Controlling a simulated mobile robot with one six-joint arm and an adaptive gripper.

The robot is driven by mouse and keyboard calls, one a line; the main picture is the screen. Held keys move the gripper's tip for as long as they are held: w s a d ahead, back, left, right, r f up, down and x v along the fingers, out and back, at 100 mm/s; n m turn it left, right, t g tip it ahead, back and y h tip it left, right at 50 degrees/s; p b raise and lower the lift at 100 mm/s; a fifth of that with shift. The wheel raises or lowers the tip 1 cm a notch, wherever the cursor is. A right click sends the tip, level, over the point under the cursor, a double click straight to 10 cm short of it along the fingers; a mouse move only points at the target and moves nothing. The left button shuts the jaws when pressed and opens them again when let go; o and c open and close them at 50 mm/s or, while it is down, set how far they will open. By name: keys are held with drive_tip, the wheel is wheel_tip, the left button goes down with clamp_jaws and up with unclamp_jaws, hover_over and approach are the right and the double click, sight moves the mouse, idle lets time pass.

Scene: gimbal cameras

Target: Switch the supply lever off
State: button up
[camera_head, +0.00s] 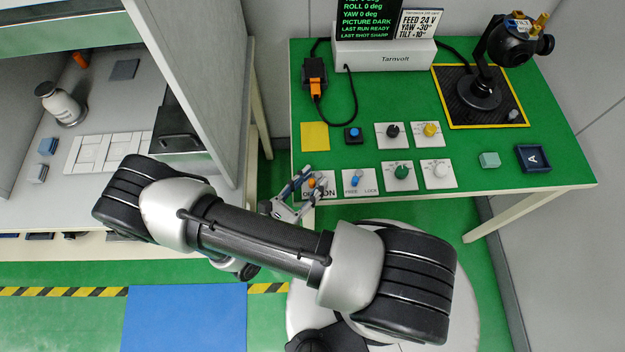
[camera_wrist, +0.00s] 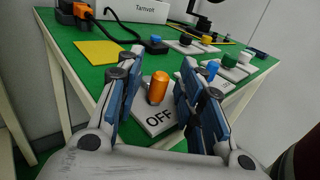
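The supply lever (camera_wrist: 158,87) is a short orange knob on a white plate (camera_wrist: 154,123) at the green table's front left corner. The word OFF shows on the plate in the wrist view. In the head view the plate reads ON at its right end, and the lever (camera_head: 311,182) is partly covered by my gripper. My gripper (camera_wrist: 156,68) is open, with one blue-padded finger on each side of the lever. Gaps show between the lever and both fingers. I cannot tell towards which end the lever leans. My gripper (camera_head: 301,186) also shows in the head view.
Close right of the lever is a FREE/LOCK plate with a blue lever (camera_head: 356,180). Several knob plates and a blue button (camera_head: 353,134) stand behind. A yellow square (camera_head: 315,136) lies behind the lever. A grey partition (camera_head: 205,75) stands left of the table.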

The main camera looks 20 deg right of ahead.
drive_tip(key=v, duration=1.1)
drive_tip(key=shift+a, duration=0.25)
drive_tip(key=shift+s, duration=0.1)
drive_tip(key=s+d+r+m+g+y, duration=0.1)
drive_tip(key=d+r+m+y, duration=0.2)
drive_tip(key=r+m+y, duration=0.2)
drive_tip(key=s+d+r+m+g+y, duration=0.1)
drive_tip(key=d+r+m+y, duration=0.3)
drive_tip(key=r+m, duration=0.7)
drive_tip(key=s+d+r+m+g+y, duration=0.1)
drive_tip(key=d+r+m+y, duration=0.3)
drive_tip(key=r, duration=1.2)
drive_tip(key=shift+s+m+g+y, duration=0.2)
drive_tip(key=shift+m+g+y, duration=0.5)
drive_tip(key=shift+m+y, duration=0.95)
drive_tip(key=shift+m+h, duration=0.35)
